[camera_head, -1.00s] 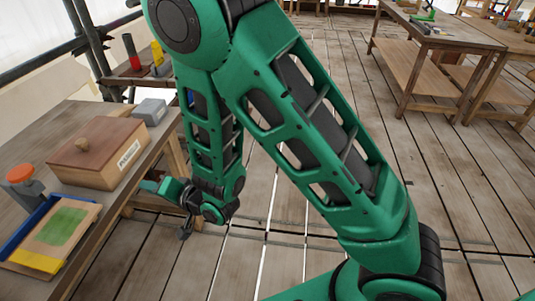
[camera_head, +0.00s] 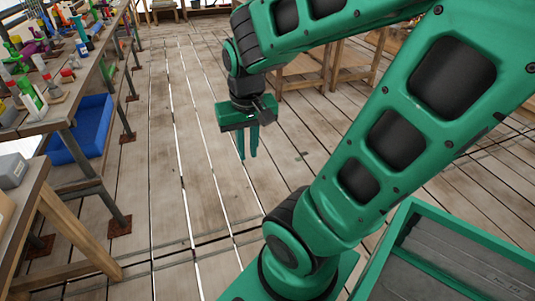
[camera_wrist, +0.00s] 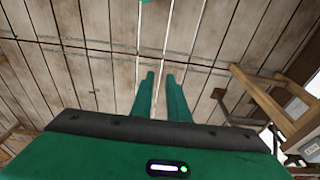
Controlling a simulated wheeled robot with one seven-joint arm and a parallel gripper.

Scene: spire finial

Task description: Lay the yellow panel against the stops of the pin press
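My gripper (camera_head: 247,157) hangs pointing down over the bare plank floor in the head view, away from the benches. Its two green fingers are a little apart with nothing between them. In the wrist view, the gripper (camera_wrist: 161,75) also shows floor through the gap between the fingertips. I cannot make out the yellow panel or the pin press with its stops in either current view.
A long bench (camera_head: 70,100) crowded with small tools stands at the left, with a blue bin (camera_head: 85,128) beneath. A nearer wooden bench (camera_head: 35,185) at the left edge holds a grey block (camera_head: 11,170). A green-rimmed tray (camera_head: 385,245) is at lower right. The middle floor is clear.

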